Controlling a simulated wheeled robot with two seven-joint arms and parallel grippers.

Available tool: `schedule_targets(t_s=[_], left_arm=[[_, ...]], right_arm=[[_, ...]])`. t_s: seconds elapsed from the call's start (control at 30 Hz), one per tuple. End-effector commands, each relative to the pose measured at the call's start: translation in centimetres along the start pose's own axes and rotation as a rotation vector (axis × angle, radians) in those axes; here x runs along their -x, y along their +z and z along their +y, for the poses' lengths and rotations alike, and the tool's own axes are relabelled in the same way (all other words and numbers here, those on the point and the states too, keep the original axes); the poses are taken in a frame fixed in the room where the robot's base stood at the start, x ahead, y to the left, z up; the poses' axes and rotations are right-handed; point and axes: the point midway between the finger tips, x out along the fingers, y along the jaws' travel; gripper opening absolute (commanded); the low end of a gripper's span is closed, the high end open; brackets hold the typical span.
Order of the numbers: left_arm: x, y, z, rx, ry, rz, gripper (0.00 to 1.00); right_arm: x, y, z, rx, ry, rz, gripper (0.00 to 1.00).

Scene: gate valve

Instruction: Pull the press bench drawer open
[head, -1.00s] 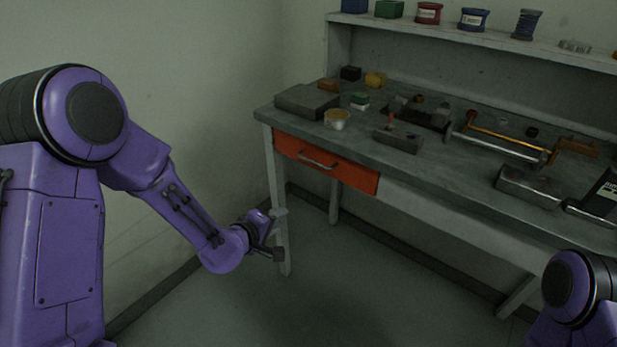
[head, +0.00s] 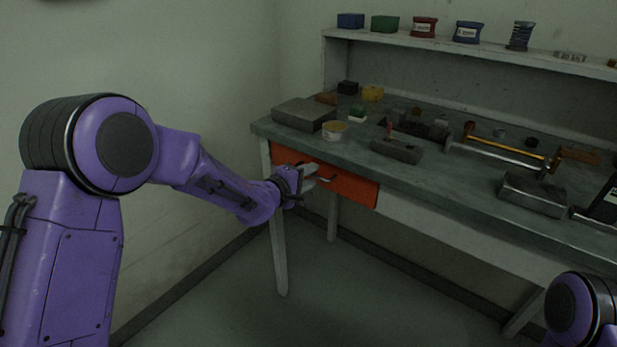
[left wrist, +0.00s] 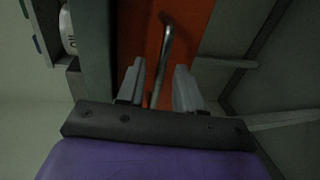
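The press bench drawer (head: 355,189) is an orange-red front under the left end of the bench top, and it looks closed. Its metal bar handle (head: 328,179) is partly hidden by my left gripper (head: 318,177), which is at the drawer front. In the left wrist view the orange drawer front (left wrist: 185,35) fills the upper middle, and the handle (left wrist: 165,50) runs down between the two separated fingers of the left gripper (left wrist: 160,88). The fingers are open, with gaps beside the bar. Only part of my right arm shows at the lower right; its gripper is out of view.
The grey bench top (head: 455,185) holds a flat metal block (head: 303,114), a small tub (head: 333,130), a metal block with a red piece (head: 397,150) and several tools. A shelf (head: 480,55) with spools stands behind. A bench leg (head: 278,240) is below my left forearm. The floor in front is clear.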

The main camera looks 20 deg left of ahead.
Motion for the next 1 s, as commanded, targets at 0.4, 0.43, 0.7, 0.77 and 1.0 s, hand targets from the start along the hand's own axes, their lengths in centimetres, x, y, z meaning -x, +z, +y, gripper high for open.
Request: schedule_targets(t_s=[0.4,0.43,0.7,0.77,1.0], left_arm=[[0.04,0.0,0.01,-0.001,0.0,0.0,0.0],[0.05,0.0,0.01,-0.001,0.0,0.0,0.0],[0.06,0.0,0.0,-0.001,0.0,0.0,0.0],[0.06,0.0,0.0,-0.001,0.0,0.0,0.0],[0.06,-0.01,-0.01,-0.001,0.0,0.0,0.0]], right_arm=[[0.0,0.0,0.0,0.0,0.0,0.0,0.43],[0.0,0.0,0.0,0.0,0.0,0.0,0.43],[0.0,0.0,0.0,0.0,0.0,0.0,0.43],[0.0,0.0,0.0,0.0,0.0,0.0,0.43],[0.0,0.0,0.0,0.0,0.0,0.0,0.43]])
